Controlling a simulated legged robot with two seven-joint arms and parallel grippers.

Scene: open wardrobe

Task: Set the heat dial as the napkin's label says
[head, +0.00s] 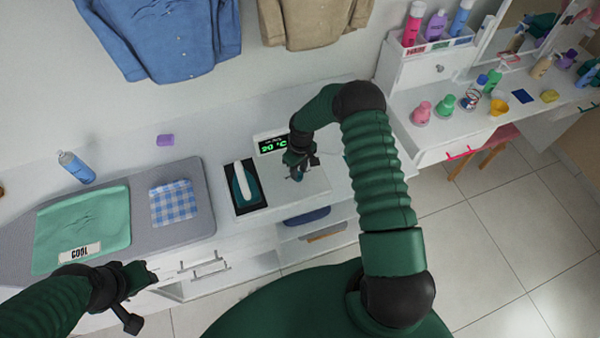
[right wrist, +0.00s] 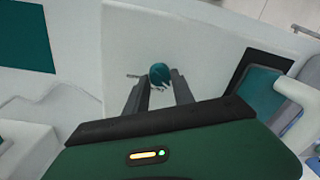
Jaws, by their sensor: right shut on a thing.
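The green napkin (head: 100,212) lies on the grey ironing surface at the left in the head view. Its white label (head: 80,252) reads COOL. The teal heat dial (right wrist: 160,74) stands on a white panel between my right gripper's fingertips (right wrist: 158,86) in the right wrist view. My right gripper (head: 298,174) is shut on the dial, which it mostly hides in the head view. The display (head: 273,145) behind it appears to read 90 °C in green. My left gripper (head: 150,275) is at the lower left, near the front edge; its jaw opening is unclear.
A teal-and-white iron (head: 243,185) rests on a dark pad left of the dial. A blue checked cloth (head: 173,203), a blue spray bottle (head: 75,167) and a purple object (head: 165,140) are farther left. Shirts hang behind. A vanity (head: 440,140) with bottles stands right.

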